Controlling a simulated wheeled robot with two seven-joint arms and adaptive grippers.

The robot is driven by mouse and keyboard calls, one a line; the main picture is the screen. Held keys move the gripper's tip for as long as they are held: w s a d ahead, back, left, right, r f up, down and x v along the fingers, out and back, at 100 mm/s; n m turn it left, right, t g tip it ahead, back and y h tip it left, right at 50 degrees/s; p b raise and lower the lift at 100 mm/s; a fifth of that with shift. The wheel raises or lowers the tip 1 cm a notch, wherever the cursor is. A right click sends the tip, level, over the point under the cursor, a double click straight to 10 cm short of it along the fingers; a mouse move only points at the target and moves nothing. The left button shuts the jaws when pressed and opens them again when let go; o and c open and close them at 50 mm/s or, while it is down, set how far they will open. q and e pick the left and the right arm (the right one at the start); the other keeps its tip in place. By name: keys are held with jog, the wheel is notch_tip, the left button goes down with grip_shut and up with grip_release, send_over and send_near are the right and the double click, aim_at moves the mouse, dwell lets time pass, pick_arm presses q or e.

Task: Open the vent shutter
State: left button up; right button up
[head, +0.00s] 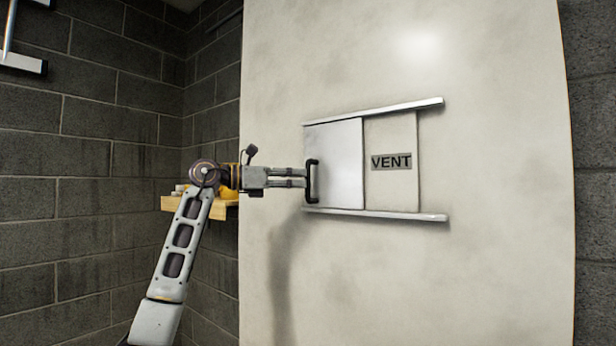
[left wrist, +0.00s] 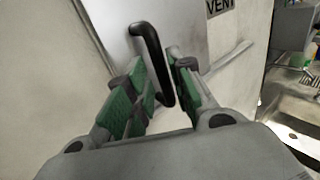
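The vent shutter (head: 337,165) is a pale sliding panel between an upper and a lower metal rail on a large light wall panel. It sits at the left part of the rails. To its right is a flat plate with a "VENT" label (head: 391,162). The black handle (head: 311,181) is on the shutter's left edge. My left gripper (head: 305,178) is at the handle. In the left wrist view its green-padded fingers (left wrist: 160,85) are apart, with the handle (left wrist: 155,60) between or just beyond their tips; contact is not clear. My right gripper is in neither view.
The upper rail (head: 375,110) and lower rail (head: 375,213) extend to the right past the label plate. A wooden shelf (head: 170,203) with yellow items is behind my left arm. A sink (left wrist: 300,125) shows at the right of the left wrist view.

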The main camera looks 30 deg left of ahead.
aim_at(308, 196)
pick_arm(q)
jog(key=shift+p+x, duration=0.45)
jog(key=shift+x, duration=1.5)
grip_shut()
